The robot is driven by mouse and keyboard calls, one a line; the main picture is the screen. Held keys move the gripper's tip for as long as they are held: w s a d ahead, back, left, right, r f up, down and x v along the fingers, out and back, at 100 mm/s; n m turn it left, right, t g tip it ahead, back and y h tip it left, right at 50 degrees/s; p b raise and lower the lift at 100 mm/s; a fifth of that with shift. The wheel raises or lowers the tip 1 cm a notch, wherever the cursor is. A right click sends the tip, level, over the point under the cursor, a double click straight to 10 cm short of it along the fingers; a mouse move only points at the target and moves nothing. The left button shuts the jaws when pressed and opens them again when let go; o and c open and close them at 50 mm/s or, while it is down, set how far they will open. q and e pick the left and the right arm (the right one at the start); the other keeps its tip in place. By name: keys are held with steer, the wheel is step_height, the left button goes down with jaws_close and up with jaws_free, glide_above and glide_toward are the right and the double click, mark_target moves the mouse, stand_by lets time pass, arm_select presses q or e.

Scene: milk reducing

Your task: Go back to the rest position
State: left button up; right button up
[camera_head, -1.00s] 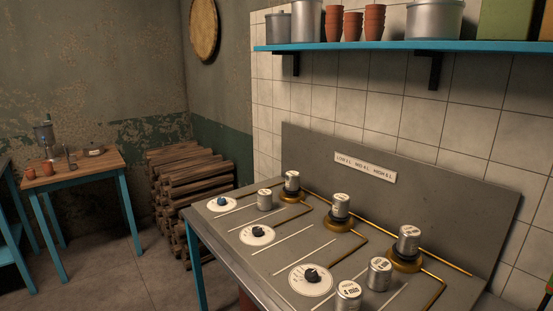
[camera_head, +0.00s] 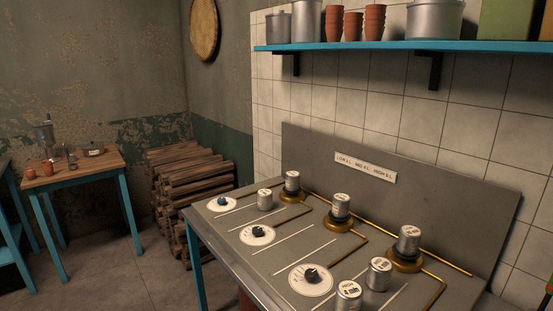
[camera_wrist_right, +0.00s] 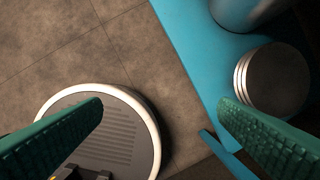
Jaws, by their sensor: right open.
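My right gripper (camera_wrist_right: 160,106) is open in the right wrist view. Its two dark green ribbed fingers are wide apart with nothing between them, above the floor. A round grey base with a pale rim, seemingly mine, is below the left finger. My left gripper is not in view. In the head view the grey worktop (camera_head: 275,235) holds several small metal cans on and beside brass burners, and no gripper is clearly seen over it. One can (camera_head: 349,295) with a "4 min" label stands at its front edge.
A blue surface (camera_wrist_right: 195,35) with a metal lidded container (camera_wrist_right: 272,80) lies close to my right finger. A blue shelf (camera_head: 380,46) with pots runs along the tiled wall. A small wooden table (camera_head: 75,174) and stacked logs (camera_head: 190,185) stand left. Floor (camera_head: 110,260) is open there.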

steer(key=s+d+f+g, duration=0.1)
steer(key=s+d+f, duration=0.2)
steer(key=s+f, duration=1.4)
step_height(320, 180, down, 3)
steer(key=shift+f+g, duration=0.1)
steer(key=shift+g, duration=0.2)
steer(key=shift+s, duration=0.1)
